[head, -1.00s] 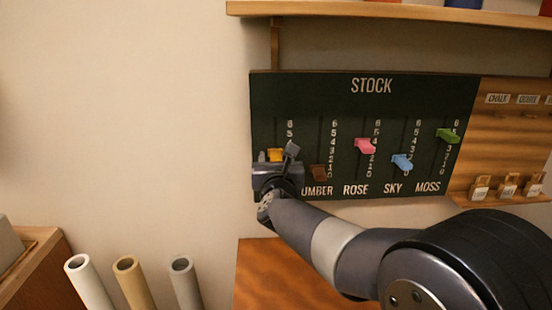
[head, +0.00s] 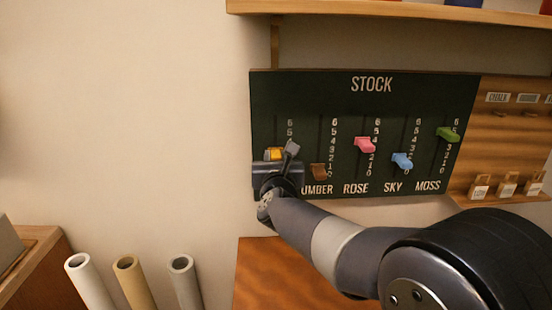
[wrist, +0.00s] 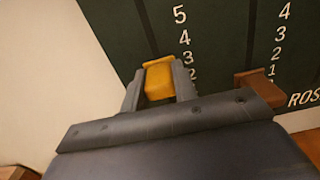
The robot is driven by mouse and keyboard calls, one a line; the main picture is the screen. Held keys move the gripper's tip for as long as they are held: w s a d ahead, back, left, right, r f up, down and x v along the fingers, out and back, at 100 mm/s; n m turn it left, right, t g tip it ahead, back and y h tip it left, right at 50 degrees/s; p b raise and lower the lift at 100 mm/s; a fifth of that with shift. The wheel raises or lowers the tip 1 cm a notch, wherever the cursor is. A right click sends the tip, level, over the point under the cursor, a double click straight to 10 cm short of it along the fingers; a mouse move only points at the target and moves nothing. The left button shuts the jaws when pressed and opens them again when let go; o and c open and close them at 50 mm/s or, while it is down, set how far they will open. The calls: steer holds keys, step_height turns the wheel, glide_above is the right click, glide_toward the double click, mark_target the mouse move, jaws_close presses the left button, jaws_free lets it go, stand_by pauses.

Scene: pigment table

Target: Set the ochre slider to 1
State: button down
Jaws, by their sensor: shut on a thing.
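The ochre slider (head: 274,154) is a yellow knob in the leftmost slot of the dark STOCK board (head: 372,105). In the wrist view the ochre slider (wrist: 159,80) sits between my two grey fingers, beside the printed 3. My gripper (head: 283,156) is shut on it; the gripper also shows in the wrist view (wrist: 160,87). My gripper hides the lower part of this column and its name in the head view, so the exact mark is hard to read.
The brown umber slider (head: 319,172) stands close to the right of my gripper. The pink rose slider (head: 365,145), blue sky slider (head: 402,161) and green moss slider (head: 447,134) are further right. A wooden shelf (head: 390,13) runs above. Several tubes stand at lower left.

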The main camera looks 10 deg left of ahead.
step_height(320, 180, down, 5)
steer(key=b, duration=0.6)
steer(key=c, duration=1.1)
jaws_free()
steer(key=b+v, duration=0.2)
steer(key=v, duration=0.9)
steer(key=shift+w, duration=0.15)
